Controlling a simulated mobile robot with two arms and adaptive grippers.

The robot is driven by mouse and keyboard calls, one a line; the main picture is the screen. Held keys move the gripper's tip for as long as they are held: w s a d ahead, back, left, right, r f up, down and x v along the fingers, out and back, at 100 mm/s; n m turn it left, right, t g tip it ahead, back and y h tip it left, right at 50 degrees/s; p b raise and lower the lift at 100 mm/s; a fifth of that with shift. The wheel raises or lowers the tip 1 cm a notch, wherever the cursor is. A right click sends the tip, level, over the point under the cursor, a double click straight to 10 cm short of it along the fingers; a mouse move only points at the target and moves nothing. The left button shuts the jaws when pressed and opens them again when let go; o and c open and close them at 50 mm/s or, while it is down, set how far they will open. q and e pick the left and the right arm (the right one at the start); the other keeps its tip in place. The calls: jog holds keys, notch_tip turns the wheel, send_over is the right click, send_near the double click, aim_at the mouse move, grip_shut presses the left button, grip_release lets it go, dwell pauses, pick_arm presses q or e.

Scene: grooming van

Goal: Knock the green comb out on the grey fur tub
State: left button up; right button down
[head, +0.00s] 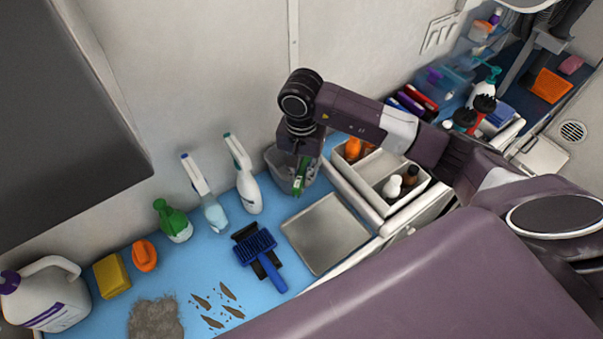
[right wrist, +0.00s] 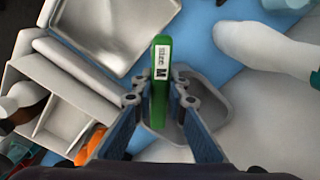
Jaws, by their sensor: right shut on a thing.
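The green comb (right wrist: 161,75) is held between the fingers of my right gripper (right wrist: 160,92), its labelled end facing the wrist camera. In the head view the comb (head: 299,187) hangs below my right gripper (head: 302,160), over the grey fur tub (head: 281,163). The tub stands against the wall, and its rim shows behind the comb in the right wrist view (right wrist: 217,82). I cannot tell whether the comb touches the tub. The comb's far end is hidden in the right wrist view. My left gripper is not in view.
White spray bottles (head: 245,180) stand left of the tub. A metal tray (head: 325,235) lies in front, and a white divided caddy (head: 380,180) with bottles stands to the right. A blue brush (head: 262,259) and a fur pile (head: 155,318) lie on the blue counter.

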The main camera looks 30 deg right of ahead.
jog(key=shift+f+b, duration=0.1)
jog(key=shift+b, duration=0.25)
dwell(0.6)
dwell(0.4)
jog(key=shift+r+p, duration=0.4)
jog(key=shift+r, duration=0.65)
jog(key=shift+f+b, duration=1)
jog(key=shift+b, duration=0.15)
jog(key=shift+b, duration=0.4)
dwell(0.9)
jog(key=shift+s, duration=0.1)
dwell(0.3)
jog(key=shift+r+p, duration=1.05)
jog(key=shift+r, duration=1.95)
